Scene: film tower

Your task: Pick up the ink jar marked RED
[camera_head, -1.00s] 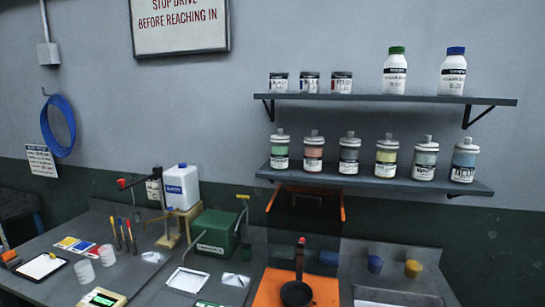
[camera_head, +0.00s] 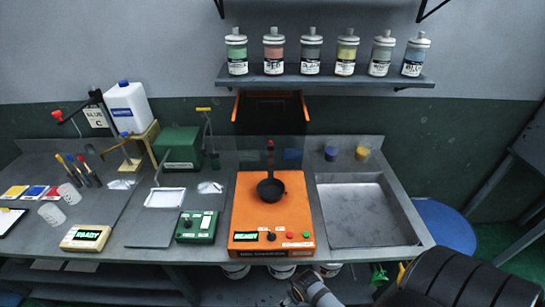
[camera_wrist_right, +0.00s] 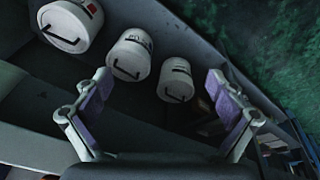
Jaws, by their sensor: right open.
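Several ink jars with pale caps stand in a row on the wall shelf in the head view. The one with pinkish-red contents (camera_head: 273,52) is second from the left, and its label seems to read RED. A green jar (camera_head: 236,52) stands to its left and a dark grey one (camera_head: 311,52) to its right. My right gripper (camera_wrist_right: 160,78) is open and empty in the right wrist view, pointing towards white lidded tubs, far below the shelf. Part of it seems to show at the bottom of the head view. My left gripper is out of view.
White tubs (camera_wrist_right: 130,56) stand below the bench front. An orange machine (camera_head: 250,218) with a black pan, a steel tray (camera_head: 365,215) and a green control box (camera_head: 196,228) occupy the bench. The shelf (camera_head: 330,80) hangs above an orange-framed dark panel. A blue drum (camera_head: 445,228) stands right.

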